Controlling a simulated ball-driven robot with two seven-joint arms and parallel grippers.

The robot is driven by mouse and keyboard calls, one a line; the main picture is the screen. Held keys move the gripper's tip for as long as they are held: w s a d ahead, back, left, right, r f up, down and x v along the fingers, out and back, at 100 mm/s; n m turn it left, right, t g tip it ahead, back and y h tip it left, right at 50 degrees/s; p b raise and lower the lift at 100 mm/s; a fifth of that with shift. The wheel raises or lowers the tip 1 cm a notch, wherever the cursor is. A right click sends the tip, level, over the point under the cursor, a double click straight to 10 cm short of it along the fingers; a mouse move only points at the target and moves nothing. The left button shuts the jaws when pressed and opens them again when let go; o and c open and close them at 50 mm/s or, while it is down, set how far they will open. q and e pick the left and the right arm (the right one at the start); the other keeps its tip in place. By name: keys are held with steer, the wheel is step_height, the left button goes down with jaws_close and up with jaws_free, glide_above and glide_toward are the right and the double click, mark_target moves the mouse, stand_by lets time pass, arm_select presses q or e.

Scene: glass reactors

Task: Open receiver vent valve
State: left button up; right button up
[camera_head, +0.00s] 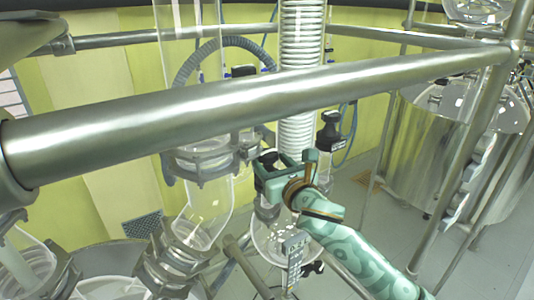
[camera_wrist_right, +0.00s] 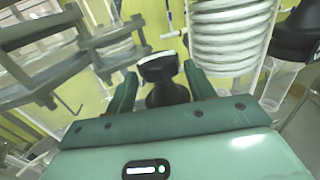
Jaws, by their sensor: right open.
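A black valve knob (camera_wrist_right: 158,68) with a pale top face stands between the two fingers of my right gripper (camera_wrist_right: 160,82) in the right wrist view. The fingers are open, one on each side of it, with a visible gap. In the head view the same dark knob (camera_head: 268,158) shows at my right gripper (camera_head: 286,162), whose green arm comes in from the lower right. I cannot tell from a label whether this is the receiver vent valve. My left gripper is not in view.
A thick steel rail (camera_head: 250,98) crosses in front. A ribbed white coil column (camera_head: 301,70) stands behind the gripper. Another black-handled valve (camera_head: 330,130) is just right of it. A round glass vessel (camera_head: 272,243) hangs below. A steel tank (camera_head: 430,150) stands right.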

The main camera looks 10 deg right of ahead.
mark_target(276, 162)
steer(key=shift+x, duration=1.75)
steer(key=c, duration=0.7)
steer(key=shift+d+n+y, duration=0.1)
steer(key=shift+n+y, duration=0.3)
steer(key=shift+y, duration=0.2)
steer(key=n+g+y, duration=0.2)
steer(key=y, duration=0.1)
steer(key=shift+n+y, duration=0.3)
steer(key=shift+y, duration=0.1)
steer(key=shift+s+n+g+y, duration=0.1)
steer(key=shift+n+g+y, duration=1.25)
steer(key=shift+y, duration=0.45)
